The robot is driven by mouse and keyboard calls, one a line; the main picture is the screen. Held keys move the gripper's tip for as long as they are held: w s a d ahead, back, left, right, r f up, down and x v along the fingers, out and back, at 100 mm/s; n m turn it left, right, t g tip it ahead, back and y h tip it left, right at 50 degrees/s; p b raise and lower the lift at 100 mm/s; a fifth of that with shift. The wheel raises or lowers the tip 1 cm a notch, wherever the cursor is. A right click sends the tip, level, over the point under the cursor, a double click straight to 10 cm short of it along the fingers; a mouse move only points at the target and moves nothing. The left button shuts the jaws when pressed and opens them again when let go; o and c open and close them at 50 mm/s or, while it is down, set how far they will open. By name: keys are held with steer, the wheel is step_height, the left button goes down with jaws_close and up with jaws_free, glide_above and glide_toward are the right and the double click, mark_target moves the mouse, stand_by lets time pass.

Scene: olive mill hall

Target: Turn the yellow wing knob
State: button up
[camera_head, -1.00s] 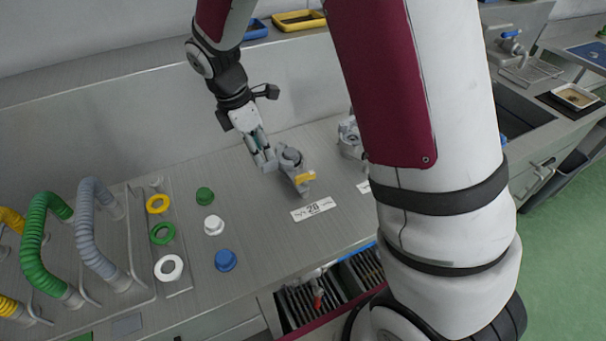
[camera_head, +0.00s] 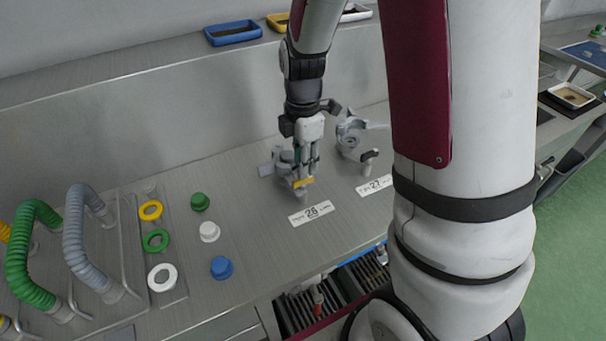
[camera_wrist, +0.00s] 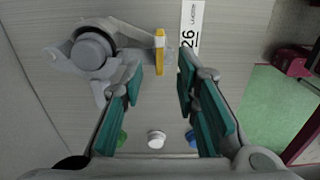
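The yellow wing knob (camera_head: 303,183) sits on a grey valve-like fitting (camera_head: 281,168) on the steel bench, behind the label 26. My gripper (camera_head: 305,172) points down at the knob. In the wrist view my gripper (camera_wrist: 157,75) is open, its teal-padded fingers apart with the knob between and just beyond their tips. I cannot tell whether either finger touches it.
A second grey fitting (camera_head: 351,142) stands to the right, behind label 27 (camera_head: 374,185). Green, white and blue caps (camera_head: 221,267), coloured rings (camera_head: 162,277) and curved hoses (camera_head: 84,240) are on the left. Trays (camera_head: 233,33) rest on the back ledge.

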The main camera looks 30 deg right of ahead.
mark_target(303, 182)
steer(key=shift+f, duration=2.55)
jaws_close()
